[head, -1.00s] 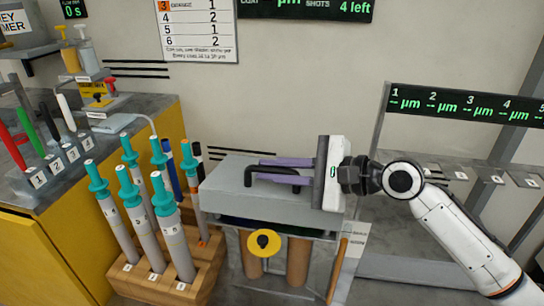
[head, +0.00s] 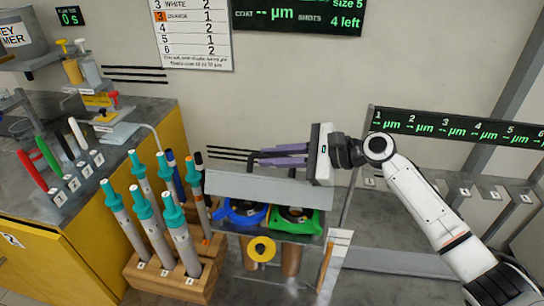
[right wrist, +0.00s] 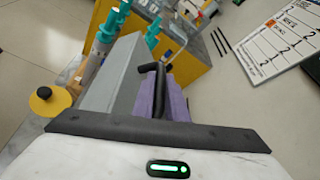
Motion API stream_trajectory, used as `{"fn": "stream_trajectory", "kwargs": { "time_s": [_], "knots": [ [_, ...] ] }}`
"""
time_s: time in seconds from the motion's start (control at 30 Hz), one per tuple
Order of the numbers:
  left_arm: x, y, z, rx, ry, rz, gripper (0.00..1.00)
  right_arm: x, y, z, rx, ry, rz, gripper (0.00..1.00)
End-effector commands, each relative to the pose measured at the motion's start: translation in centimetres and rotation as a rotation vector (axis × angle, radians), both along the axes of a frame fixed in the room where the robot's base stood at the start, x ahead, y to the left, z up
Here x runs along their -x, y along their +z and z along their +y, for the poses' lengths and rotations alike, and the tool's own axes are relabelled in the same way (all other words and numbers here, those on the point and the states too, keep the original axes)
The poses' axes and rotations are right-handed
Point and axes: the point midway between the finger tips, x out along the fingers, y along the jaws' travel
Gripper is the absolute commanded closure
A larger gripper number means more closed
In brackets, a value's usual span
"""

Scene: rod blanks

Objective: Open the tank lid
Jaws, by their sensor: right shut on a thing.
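The tank lid (head: 262,188) is a grey plate, tilted up at the back of the tank, its front edge raised. Below it the tank's open top shows a blue ring-shaped part (head: 240,213) and a green one (head: 297,220). My right gripper (head: 284,155) has its purple fingers shut on the lid's dark bar handle. In the right wrist view the handle (right wrist: 152,68) lies between the purple fingers, and the grey lid (right wrist: 112,78) shows beside them. My left gripper is not in view.
A wooden rack (head: 170,278) with several teal-topped rods stands left of the tank. Numbered pens stand on the yellow cabinet (head: 105,215) at left. A shelf with a display (head: 450,128) is at right.

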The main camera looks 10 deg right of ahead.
Motion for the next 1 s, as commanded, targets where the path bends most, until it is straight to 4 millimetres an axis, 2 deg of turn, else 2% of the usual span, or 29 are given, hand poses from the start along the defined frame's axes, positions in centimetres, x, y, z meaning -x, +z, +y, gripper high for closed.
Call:
{"fn": "stream_trajectory", "kwargs": {
  "time_s": [0.43, 0.47, 0.53, 0.87, 1.0],
  "knots": [
    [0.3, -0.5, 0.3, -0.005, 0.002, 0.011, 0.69, -0.3, 0.1, -0.2, 0.002, -0.003, -0.004, 1.0],
    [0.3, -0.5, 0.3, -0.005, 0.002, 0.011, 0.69, -0.3, 0.1, -0.2, 0.002, -0.003, -0.004, 0.83],
    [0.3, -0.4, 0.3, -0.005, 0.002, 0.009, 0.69, -0.2, 0.1, -0.2, 0.002, -0.003, -0.004, 0.71],
    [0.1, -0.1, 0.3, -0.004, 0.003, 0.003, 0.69, -0.2, 0.1, -0.2, 0.002, -0.003, -0.003, 0.69],
    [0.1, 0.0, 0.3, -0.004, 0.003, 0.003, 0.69, 0.4, 0.6, -1.3, 0.001, -0.004, -0.003, 0.69]
  ]
}}
